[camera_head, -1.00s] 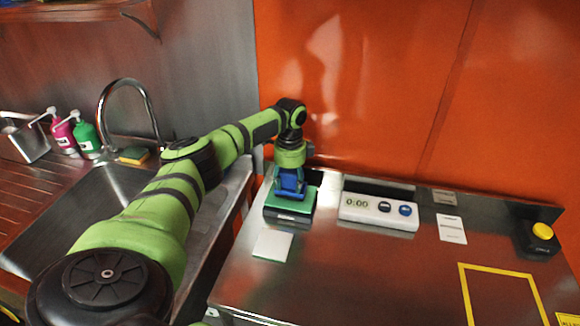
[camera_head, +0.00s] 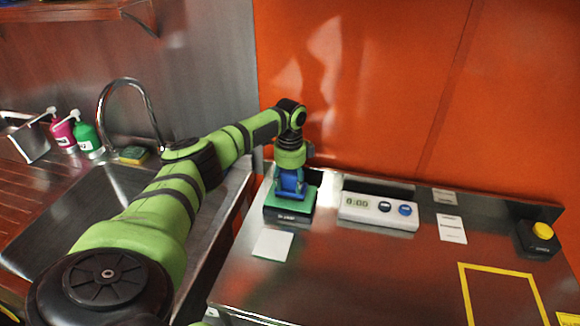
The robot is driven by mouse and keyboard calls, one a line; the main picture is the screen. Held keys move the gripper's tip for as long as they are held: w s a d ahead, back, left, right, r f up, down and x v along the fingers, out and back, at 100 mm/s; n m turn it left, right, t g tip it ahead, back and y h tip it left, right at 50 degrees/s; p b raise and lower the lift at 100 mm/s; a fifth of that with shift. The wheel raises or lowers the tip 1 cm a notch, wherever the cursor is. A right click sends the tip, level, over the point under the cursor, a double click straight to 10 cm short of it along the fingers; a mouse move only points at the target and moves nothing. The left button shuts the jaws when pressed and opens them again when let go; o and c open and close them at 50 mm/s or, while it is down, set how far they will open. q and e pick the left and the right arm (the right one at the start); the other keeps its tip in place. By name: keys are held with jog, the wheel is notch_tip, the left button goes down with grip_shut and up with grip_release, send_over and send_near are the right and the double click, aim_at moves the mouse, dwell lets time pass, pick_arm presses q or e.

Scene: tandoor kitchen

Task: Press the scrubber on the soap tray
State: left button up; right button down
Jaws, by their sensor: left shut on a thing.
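My left gripper (camera_head: 290,177) points straight down at the left end of the steel counter and is shut on the blue scrubber (camera_head: 290,188). The scrubber is upright over the soap tray (camera_head: 285,215), a dark, low box with a green top. The scrubber's lower end appears to meet the green top, but the exact contact is too small to tell. The gripper partly hides the scrubber and the back of the tray. My right gripper is not in view.
A white timer (camera_head: 377,211) stands right of the tray, and a white square (camera_head: 272,244) lies in front of it. A yellow button (camera_head: 543,231) is at far right. A sink (camera_head: 85,215), tap (camera_head: 103,100) and bottles are left.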

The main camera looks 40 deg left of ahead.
aim_at(291, 173)
pick_arm(q)
jog(key=shift+f+b, duration=0.4)
jog(key=shift+f, duration=0.5)
dwell(0.6)
jog(key=shift+r, duration=0.1)
dwell(0.6)
notch_tip(291, 173, up, 7)
jog(key=p, duration=0.7)
jog(key=shift+d, duration=0.1)
dwell(0.7)
